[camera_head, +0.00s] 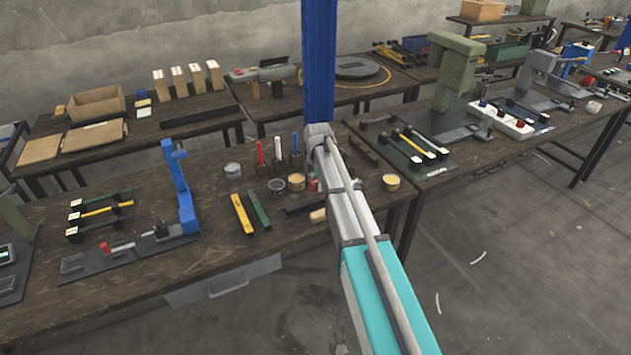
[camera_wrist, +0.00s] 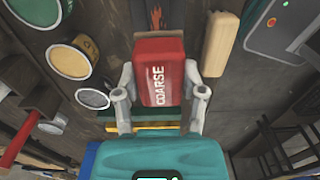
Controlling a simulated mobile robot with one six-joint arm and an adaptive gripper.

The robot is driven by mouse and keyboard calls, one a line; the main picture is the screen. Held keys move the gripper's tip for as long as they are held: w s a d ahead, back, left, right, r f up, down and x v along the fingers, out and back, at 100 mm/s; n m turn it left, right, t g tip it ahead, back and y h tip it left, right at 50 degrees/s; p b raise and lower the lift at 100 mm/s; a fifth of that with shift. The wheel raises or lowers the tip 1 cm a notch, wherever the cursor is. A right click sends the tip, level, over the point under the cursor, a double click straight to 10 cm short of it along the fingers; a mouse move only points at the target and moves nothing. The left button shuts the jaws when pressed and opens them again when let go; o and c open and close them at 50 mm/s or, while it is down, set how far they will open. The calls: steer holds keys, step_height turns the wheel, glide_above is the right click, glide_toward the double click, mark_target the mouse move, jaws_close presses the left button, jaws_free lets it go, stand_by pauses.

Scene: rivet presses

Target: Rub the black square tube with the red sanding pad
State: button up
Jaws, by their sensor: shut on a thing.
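A dark bar (camera_head: 300,208) lies on the bench just left of my arm and looks like the black square tube. Whether the pad touches the tube cannot be told. In the wrist view the pad covers much of what lies beneath it.
A yellow bar (camera_head: 243,213) and a green bar (camera_head: 258,209) lie left of the dark bar. Several round tins, including a yellow one (camera_head: 391,182), stand close by. A blue press (camera_head: 181,187) stands further left.

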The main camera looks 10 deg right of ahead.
mark_target(317, 199)
step_height(317, 199, down, 4)
steer(key=b, duration=0.3)
steer(key=shift+f+b, duration=0.2)
steer(key=shift+b, duration=0.1)
steer(key=shift+w+d, duration=0.2)
steer(key=shift+d, duration=0.45)
steer(key=shift+w+d, duration=0.25)
steer(key=shift+d, duration=0.4)
steer(key=shift+w+d, duration=0.2)
steer(key=shift+d, duration=0.45)
steer(key=shift+s+a+r, duration=0.1)
steer(key=shift+s+a, duration=0.2)
steer(key=shift+a, duration=0.4)
steer(key=shift+s+a, duration=0.2)
steer(key=shift+a, duration=0.85)
steer(key=shift+s+a+r+p, duration=0.15)
steer(key=shift+a+r+p, duration=0.15)
steer(key=shift+r+p, duration=0.55)
step_height(317, 199, up, 6)
steer(key=p, duration=0.5)
steer(key=shift+f+p, duration=0.15)
steer(key=shift+p, duration=0.25)
steer(key=shift+f, duration=0.25)
steer(key=shift+f+b, duration=2.8)
steer(key=shift+b, duration=0.25)
steer(key=shift+f+b, duration=1)
